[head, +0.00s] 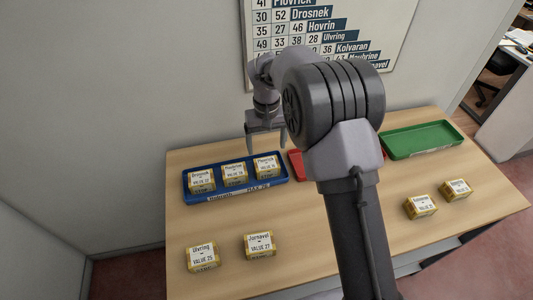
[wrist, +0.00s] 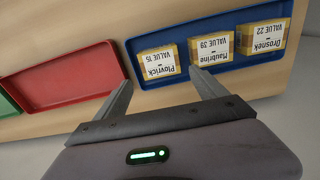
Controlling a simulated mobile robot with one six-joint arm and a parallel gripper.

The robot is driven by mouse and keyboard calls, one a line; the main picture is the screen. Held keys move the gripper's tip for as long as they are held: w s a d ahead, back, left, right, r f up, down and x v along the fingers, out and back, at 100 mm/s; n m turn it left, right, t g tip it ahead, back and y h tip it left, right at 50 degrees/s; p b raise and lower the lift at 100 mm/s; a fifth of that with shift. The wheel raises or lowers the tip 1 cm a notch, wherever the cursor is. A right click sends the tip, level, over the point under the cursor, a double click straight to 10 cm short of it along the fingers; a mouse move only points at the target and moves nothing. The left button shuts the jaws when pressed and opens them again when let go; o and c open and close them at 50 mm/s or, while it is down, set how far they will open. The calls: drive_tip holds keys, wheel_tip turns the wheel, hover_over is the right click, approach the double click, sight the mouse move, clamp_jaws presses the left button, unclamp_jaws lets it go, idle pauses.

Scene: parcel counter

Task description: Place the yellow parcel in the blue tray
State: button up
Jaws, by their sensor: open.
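Several yellow parcels with white labels are in view. Three stand in a row in the blue tray (head: 190,198): Drosnek value 22 (head: 202,180), Maubrine (head: 234,173), which reads value 39 in the wrist view (wrist: 210,44), and Plovrick value 15 (wrist: 158,57). The Ulvring parcel (head: 202,254) and the Jornavel parcel (head: 260,244) lie on the table in front of the tray. Two more parcels, (head: 420,206) and (head: 456,189), lie at the right. My gripper (head: 266,143) is open and empty, above the blue tray's right end near Plovrick.
A red tray (wrist: 65,75) is beside the blue tray, mostly hidden by my arm in the head view. An empty green tray (head: 422,139) is at the back right of the wooden table (head: 225,222). A name chart (head: 330,30) hangs on the wall behind.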

drive_tip(key=s+d+r+m+t+y, duration=0.15)
drive_tip(key=s+d+r, duration=0.25)
drive_tip(key=s+r, duration=0.45)
drive_tip(key=s+d+r+m+t, duration=0.15)
drive_tip(key=s+d+r, duration=0.4)
drive_tip(key=r, duration=0.65)
drive_tip(key=s+d+m+t, duration=0.2)
drive_tip(key=s+d+m, duration=0.1)
drive_tip(key=s, duration=1.4)
drive_tip(key=shift+m+t, duration=0.4)
drive_tip(key=shift+m, duration=0.4)
